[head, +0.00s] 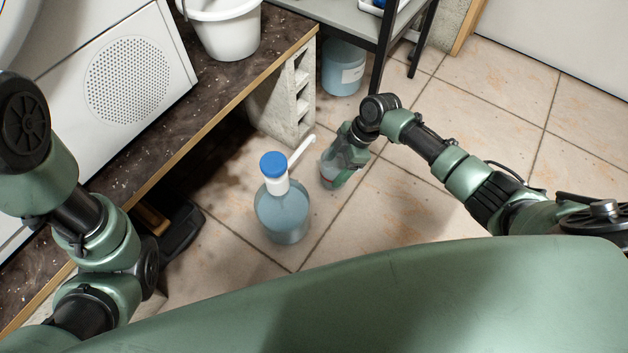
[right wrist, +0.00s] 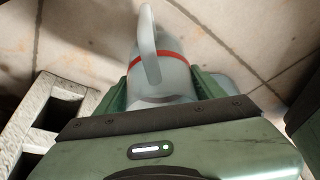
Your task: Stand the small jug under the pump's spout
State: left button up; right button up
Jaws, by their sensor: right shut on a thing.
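The pump bottle (head: 283,217) is a clear bluish bottle with a blue-topped white pump (head: 274,172), upright on the tiled floor. Its white spout (head: 302,149) points up and right in the head view. My right gripper (head: 336,172) is shut on the small jug (head: 327,174), just right of the spout's tip. In the right wrist view the jug (right wrist: 172,73) is pale grey with a red band and a handle facing the camera, between the green fingers (right wrist: 165,92). Whether its base touches the floor is unclear. My left arm is at the left; its gripper is not visible.
A dark bench (head: 226,89) on pale concrete blocks (head: 290,101) stands behind the pump bottle, with a white bucket (head: 228,32) on it. A blue container (head: 343,70) stands under a grey shelf (head: 335,18). The tiles at right are clear.

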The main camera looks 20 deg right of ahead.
jog(key=a+f+b, duration=0.1)
jog(key=a+b, duration=0.1)
jog(key=a+f+b, duration=0.1)
jog(key=a+b, duration=0.1)
jog(key=a+f+b, duration=0.1)
jog(key=a+b, duration=0.1)
jog(key=shift+w+f, duration=0.35)
jog(key=shift+w, duration=0.05)
jog(key=shift+r, duration=0.15)
jog(key=shift+f, duration=0.2)
jog(key=o, duration=1.4)
jog(key=shift+r, duration=0.1)
